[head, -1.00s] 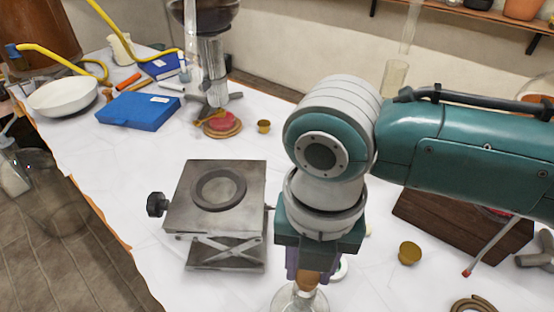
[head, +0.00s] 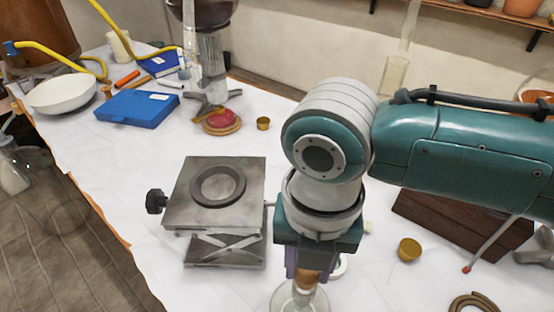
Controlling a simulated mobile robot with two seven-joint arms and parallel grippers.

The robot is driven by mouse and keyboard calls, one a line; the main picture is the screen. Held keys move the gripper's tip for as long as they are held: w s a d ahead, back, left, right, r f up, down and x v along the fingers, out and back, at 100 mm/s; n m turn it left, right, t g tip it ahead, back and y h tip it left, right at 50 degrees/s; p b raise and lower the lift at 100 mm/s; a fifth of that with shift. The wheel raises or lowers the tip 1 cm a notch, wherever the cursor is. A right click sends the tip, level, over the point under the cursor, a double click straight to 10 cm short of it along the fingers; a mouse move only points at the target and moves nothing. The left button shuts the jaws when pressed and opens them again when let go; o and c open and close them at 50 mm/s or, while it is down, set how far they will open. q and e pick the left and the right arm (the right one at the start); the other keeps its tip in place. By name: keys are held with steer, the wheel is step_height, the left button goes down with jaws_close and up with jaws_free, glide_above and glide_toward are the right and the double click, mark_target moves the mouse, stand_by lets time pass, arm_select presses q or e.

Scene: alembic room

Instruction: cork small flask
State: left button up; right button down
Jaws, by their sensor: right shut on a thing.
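The small flask (head: 297,299) is clear glass and stands at the bottom edge of the head view, partly cut off by the frame. A brown cork (head: 306,281) is at its mouth. My right gripper (head: 304,270) points down directly above the flask and is shut on the cork. The gripper body hides the cork's upper part, and I cannot tell how deep the cork sits in the neck. My left gripper is not in view.
A lab jack (head: 180,210) with a dark ring stands left of the flask. A small brass cup (head: 409,249), a coiled tube (head: 474,302) and a wooden block (head: 450,222) lie to the right. A blue box (head: 137,110) and white bowl (head: 62,95) are farther back.

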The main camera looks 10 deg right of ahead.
steer(key=shift+f+b, duration=0.3)
steer(key=shift+f, duration=0.2)
stand_by(0.3)
stand_by(0.7)
steer(key=shift+f, duration=0.2)
stand_by(0.6)
steer(key=shift+f, duration=0.25)
stand_by(0.6)
steer(key=shift+f, duration=0.1)
stand_by(0.8)
steer(key=shift+c, duration=0.2)
jaws_free()
stand_by(0.3)
